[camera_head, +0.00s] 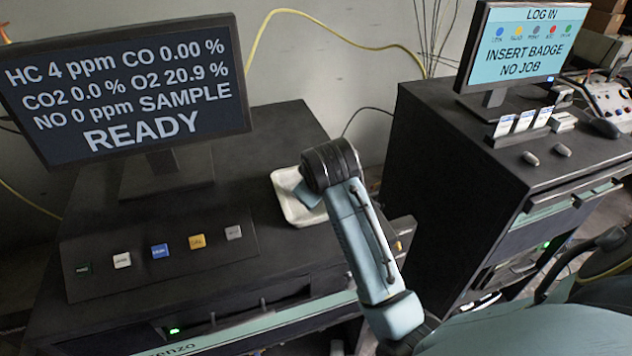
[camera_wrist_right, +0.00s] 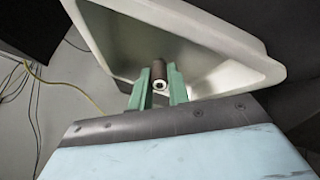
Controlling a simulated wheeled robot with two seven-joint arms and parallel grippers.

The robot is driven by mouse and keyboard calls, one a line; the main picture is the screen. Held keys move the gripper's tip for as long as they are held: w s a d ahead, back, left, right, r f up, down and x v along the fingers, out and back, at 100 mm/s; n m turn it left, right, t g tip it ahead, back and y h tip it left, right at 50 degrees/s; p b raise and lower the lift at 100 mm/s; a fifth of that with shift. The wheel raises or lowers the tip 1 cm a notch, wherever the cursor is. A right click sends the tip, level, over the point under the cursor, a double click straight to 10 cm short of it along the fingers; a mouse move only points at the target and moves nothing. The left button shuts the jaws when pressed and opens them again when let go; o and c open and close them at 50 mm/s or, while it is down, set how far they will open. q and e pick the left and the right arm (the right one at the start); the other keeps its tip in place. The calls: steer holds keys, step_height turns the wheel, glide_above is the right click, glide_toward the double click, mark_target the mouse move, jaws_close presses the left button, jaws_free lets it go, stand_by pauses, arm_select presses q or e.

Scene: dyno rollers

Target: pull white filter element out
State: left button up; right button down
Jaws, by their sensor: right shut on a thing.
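My right gripper (camera_wrist_right: 158,78) shows in the right wrist view, its two green fingers shut on a small cylinder. The cylinder (camera_wrist_right: 159,70) has a brownish side and a pale ring with a dark hole at the end facing the camera. It is held over the inside of a white tray; I cannot tell whether it touches the tray. Whether this cylinder is the white filter element, or contains it, is unclear. In the head view my right wrist hides the fingers and the cylinder. My left gripper is not in view.
The white tray (camera_head: 287,207) sits on the right part of the black left cabinet. A monitor reading READY (camera_head: 130,85) and a button panel (camera_head: 160,255) are on its left. A second black cabinet (camera_head: 440,150) with a login monitor (camera_head: 520,45) stands to the right.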

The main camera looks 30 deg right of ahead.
steer(key=shift+f, duration=0.15)
steer(key=c, duration=1.3)
jaws_free()
steer(key=shift+o, duration=0.2)
steer(key=v, duration=1)
steer(key=shift+r, duration=0.4)
steer(key=v, duration=0.2)
steer(key=shift+s+a+r, duration=0.15)
steer(key=shift+s+r, duration=0.05)
steer(key=shift+s, duration=0.1)
